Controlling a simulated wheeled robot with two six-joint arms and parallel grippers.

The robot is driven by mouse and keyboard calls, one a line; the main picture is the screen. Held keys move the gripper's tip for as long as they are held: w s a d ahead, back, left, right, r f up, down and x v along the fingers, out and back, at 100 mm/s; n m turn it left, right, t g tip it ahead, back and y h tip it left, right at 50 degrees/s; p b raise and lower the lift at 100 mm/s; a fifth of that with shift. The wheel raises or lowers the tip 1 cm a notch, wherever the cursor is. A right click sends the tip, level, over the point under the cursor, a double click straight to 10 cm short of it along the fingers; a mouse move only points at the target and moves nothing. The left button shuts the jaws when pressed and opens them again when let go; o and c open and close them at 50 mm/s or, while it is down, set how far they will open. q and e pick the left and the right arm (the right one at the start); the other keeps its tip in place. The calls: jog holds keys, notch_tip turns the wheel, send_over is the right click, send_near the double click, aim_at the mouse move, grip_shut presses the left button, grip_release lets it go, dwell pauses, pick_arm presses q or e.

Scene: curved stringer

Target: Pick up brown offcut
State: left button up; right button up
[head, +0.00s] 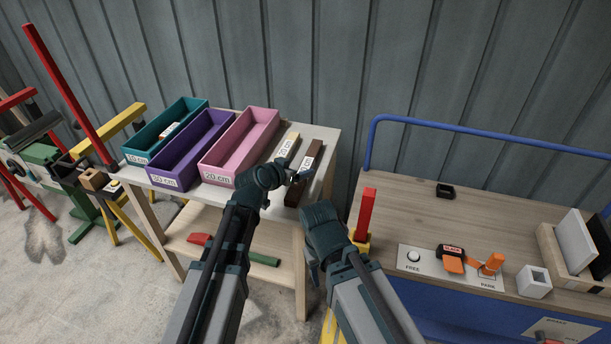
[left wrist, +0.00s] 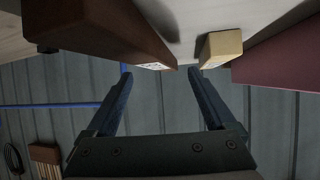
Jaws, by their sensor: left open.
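The brown offcut (head: 293,195) is a dark bar with a white label, lying on the right part of the light table beside a pale offcut (head: 290,141). My left gripper (head: 294,178) is at the near part of the two offcuts and covers some of the brown one. In the left wrist view the open jaws (left wrist: 160,82) are empty. There the brown offcut (left wrist: 100,28) is at upper left and the pale offcut (left wrist: 222,46) at upper right, near opposite fingertips. My right gripper (head: 322,230) is right of the table; its fingers are unclear.
Teal (head: 190,107), purple (head: 190,150) and pink (head: 240,145) bins with length labels stand left of the offcuts. A blue-railed workbench (head: 405,195) stands at the right, with a red post (head: 366,212) near its left corner. Red and green pieces (head: 255,258) lie on the lower shelf.

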aim_at(304, 166)
pick_arm(q)
jog(key=shift+b+x, duration=1.3)
jog(key=shift+x, duration=1.6)
jog(key=shift+s+d, duration=0.1)
jog(key=shift+s, duration=0.05)
grip_shut()
